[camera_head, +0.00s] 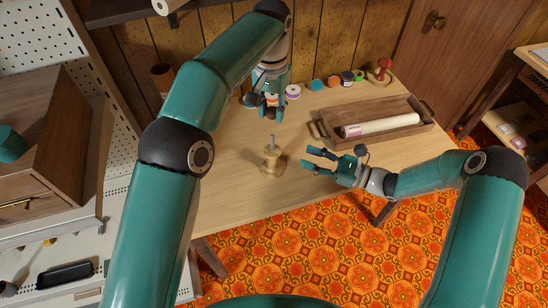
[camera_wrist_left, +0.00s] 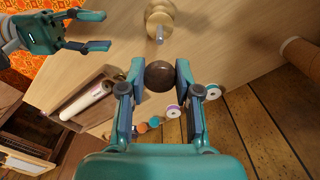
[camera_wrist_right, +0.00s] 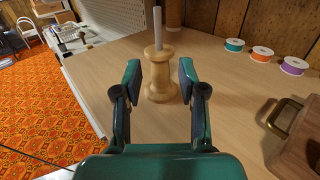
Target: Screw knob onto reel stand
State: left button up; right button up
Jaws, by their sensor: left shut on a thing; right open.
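The reel stand (camera_head: 272,163) is a turned pale wooden base with a thin upright grey rod, standing on the table. It also shows in the left wrist view (camera_wrist_left: 160,18) and the right wrist view (camera_wrist_right: 162,85). My left gripper (camera_head: 271,108) is shut on the knob (camera_wrist_left: 159,76), a dark brown ball, held behind the stand in the head view and apart from its rod. My right gripper (camera_head: 312,160) is open and empty, just right of the stand. In the right wrist view the stand shows beyond and between its open fingers, not gripped.
A wooden tray (camera_head: 415,127) with a pale roll (camera_head: 380,126) lies at the right of the table. Several coloured spools, one of them purple and white (camera_head: 293,92), line the back edge. A red mushroom-shaped thing (camera_head: 384,66) stands at the back right. The table around the stand is clear.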

aim_at(272, 150)
jog(key=x, duration=1.2)
grip_shut()
